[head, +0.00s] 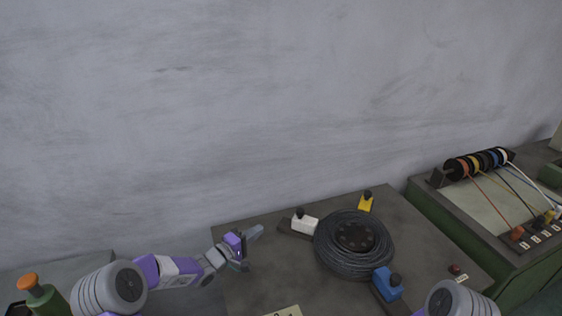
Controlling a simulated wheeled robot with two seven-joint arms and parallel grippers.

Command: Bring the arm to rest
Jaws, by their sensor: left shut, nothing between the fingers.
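My left arm comes in from the lower left and reaches to the right over the left part of the dark work surface. My left gripper (254,234) is shut and empty, with its fingers pointing right and slightly up. It is left of the white block and the cable coil and apart from both. My right arm shows only as a rounded grey link at the bottom edge. Its gripper is out of view.
A dark coil (345,258) lies on the grey-brown table (262,288), with a white block (304,222), a yellow block (365,202) and a blue block (388,284) around it. A green machine with coloured spools (480,162) stands right. An orange-topped green object (42,296) stands lower left.

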